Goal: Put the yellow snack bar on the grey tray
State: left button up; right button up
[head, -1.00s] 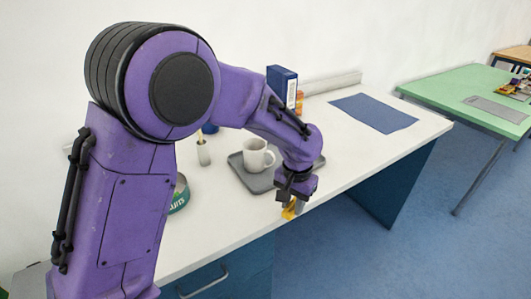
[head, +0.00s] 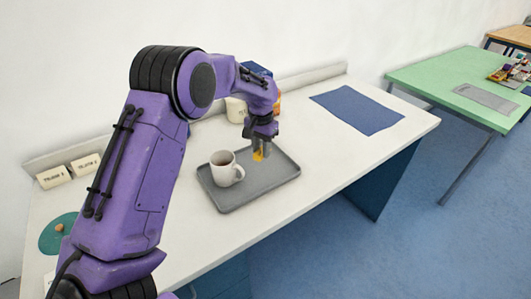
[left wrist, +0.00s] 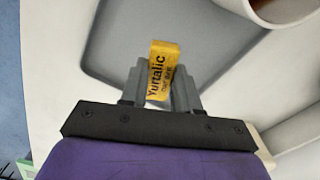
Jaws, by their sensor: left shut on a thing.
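The yellow snack bar (head: 258,154) is held in my left gripper (head: 261,146), over the right part of the grey tray (head: 254,194). In the left wrist view the bar (left wrist: 163,70) stands between the two fingers of the gripper (left wrist: 160,88), its lettering facing the camera. The grey tray (left wrist: 112,46) lies beyond it in that view. I cannot tell whether the bar touches the tray. A white mug (head: 222,169) stands on the left part of the tray. My right gripper is not in view.
A blue mat (head: 357,109) lies on the white table (head: 335,152) to the right. Two small labelled blocks (head: 53,177) and a green round thing (head: 58,234) are at the left. A blue box (head: 257,69) is behind my arm. The table's front right is clear.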

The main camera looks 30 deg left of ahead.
aim_at(266, 164)
pick_arm(q)
jog(key=shift+w+d+f, duration=0.1)
jog(key=shift+w+f, duration=1)
jog(key=f+p, duration=0.2)
jog(key=shift+s+d+f, duration=0.1)
jog(key=shift+s+f, duration=0.1)
jog(key=shift+f, duration=0.2)
jog(key=shift+w+f, duration=0.2)
jog(key=shift+f, duration=0.15)
jog(key=o, duration=1)
jog(key=shift+s, duration=0.1)
notch_tip(266, 164, up, 11)
jog(key=b, duration=0.2)
jog(key=shift+r+b, duration=0.15)
jog(key=shift+b, duration=0.25)
jog(key=shift+r, duration=0.55)
